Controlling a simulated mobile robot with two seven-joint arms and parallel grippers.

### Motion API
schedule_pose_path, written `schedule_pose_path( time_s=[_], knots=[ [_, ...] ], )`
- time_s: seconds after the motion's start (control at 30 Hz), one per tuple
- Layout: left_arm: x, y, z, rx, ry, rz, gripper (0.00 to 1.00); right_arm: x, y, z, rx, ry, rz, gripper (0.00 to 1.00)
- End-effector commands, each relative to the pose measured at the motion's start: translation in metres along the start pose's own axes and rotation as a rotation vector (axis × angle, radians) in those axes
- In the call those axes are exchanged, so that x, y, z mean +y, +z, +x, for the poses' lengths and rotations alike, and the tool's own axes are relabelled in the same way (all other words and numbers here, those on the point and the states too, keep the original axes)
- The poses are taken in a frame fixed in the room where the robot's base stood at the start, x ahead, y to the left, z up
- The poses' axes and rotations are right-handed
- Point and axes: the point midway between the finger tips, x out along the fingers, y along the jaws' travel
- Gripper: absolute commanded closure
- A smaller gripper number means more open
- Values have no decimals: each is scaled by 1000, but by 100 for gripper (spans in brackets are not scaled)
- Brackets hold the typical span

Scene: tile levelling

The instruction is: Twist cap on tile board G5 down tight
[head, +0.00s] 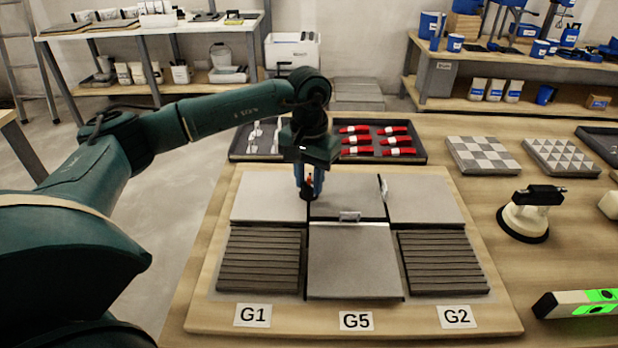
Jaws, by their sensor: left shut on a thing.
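The tile board (505,312) lies on the wooden table with labels G1 (252,315), G5 (356,321) and G2 (457,316). Above the G5 label is a plain light grey tile (352,265), with another grey tile (345,204) behind it. My left gripper (309,190) points down at the joint between the back left and back middle tiles. It is shut on a small red cap (309,182), mostly hidden by the fingers. Clear or white clips stand in the joints, one at the middle (349,217) and one at the right (383,185). My right gripper is out of view.
Behind the board a dark tray (421,158) holds white clips (256,135) and several red caps (398,140). To the right are a suction lifter (530,212), patterned tiles (482,154) and a green-marked level (580,302). The table between them is partly clear.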

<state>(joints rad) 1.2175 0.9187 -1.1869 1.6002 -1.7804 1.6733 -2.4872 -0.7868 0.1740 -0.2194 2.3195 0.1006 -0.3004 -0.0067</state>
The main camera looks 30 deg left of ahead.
Motion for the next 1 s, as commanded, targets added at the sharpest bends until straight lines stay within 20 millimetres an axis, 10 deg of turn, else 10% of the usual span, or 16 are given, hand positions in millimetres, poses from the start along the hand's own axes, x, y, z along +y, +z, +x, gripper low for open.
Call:
schedule_pose_path(
  time_s=[0.3, 0.6, 1.0],
  knots=[
    [0, 0, 0, 0, 0, -1, 50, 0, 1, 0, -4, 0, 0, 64],
    [0, 0, -5, 1, 0, -1, 50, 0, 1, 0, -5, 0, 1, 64],
    [0, -1, -83, 5, 1, -1, 50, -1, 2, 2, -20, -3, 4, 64]
  ],
)
